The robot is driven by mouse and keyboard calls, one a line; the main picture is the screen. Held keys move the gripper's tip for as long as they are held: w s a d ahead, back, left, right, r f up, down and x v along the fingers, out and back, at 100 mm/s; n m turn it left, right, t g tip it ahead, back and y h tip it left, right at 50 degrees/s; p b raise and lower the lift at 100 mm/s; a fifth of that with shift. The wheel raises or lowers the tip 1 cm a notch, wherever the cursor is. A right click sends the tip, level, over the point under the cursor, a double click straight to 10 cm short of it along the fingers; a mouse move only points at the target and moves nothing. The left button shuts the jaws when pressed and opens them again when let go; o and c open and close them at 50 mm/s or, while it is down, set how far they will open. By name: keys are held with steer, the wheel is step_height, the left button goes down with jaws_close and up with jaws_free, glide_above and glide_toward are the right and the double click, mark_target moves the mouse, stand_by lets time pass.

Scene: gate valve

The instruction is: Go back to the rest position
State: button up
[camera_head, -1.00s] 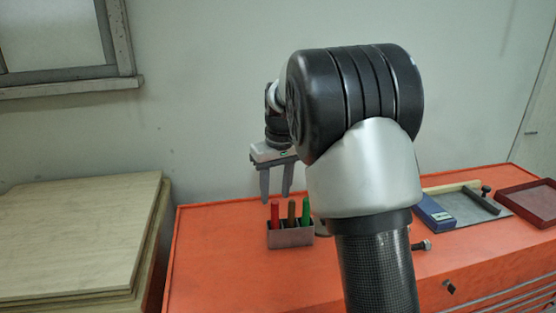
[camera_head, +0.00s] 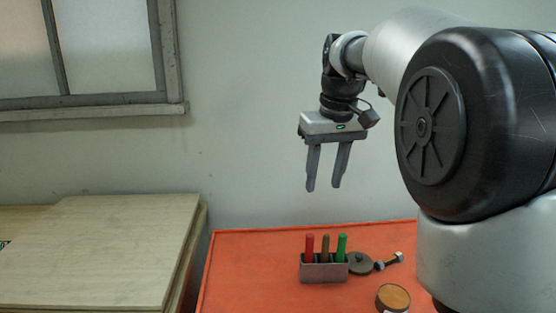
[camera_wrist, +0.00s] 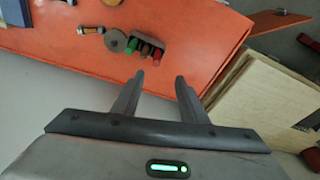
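My gripper (camera_head: 324,188) hangs fingers-down in the air above the orange bench, in front of the bare wall. Its two grey fingers are apart with nothing between them. In the wrist view my gripper (camera_wrist: 163,80) also shows its fingers spread and empty. Below it in the head view stands a small grey holder (camera_head: 324,272) with a red, a brown and a green stick upright in it. The gripper is well clear of the sticks. My arm hides the right part of the bench.
The orange bench (camera_head: 255,275) has a grey disc (camera_head: 359,264), a bolt (camera_head: 389,262) and a round wooden-topped item (camera_head: 393,298) near the holder. Stacked pale boards (camera_head: 110,245) stand to the left. A window (camera_head: 85,60) is in the wall. The air around the gripper is free.

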steer(key=s+f+m+t, duration=0.1)
steer(key=s+f, duration=0.3)
steer(key=s, duration=0.8)
steer(key=s+f+m+t, duration=0.1)
steer(key=s+f+t, duration=0.1)
steer(key=s, duration=1.1)
steer(key=shift+s+a+f+h+p, duration=0.15)
steer(key=shift+a+f+h+p, duration=0.25)
steer(key=shift+f, duration=0.5)
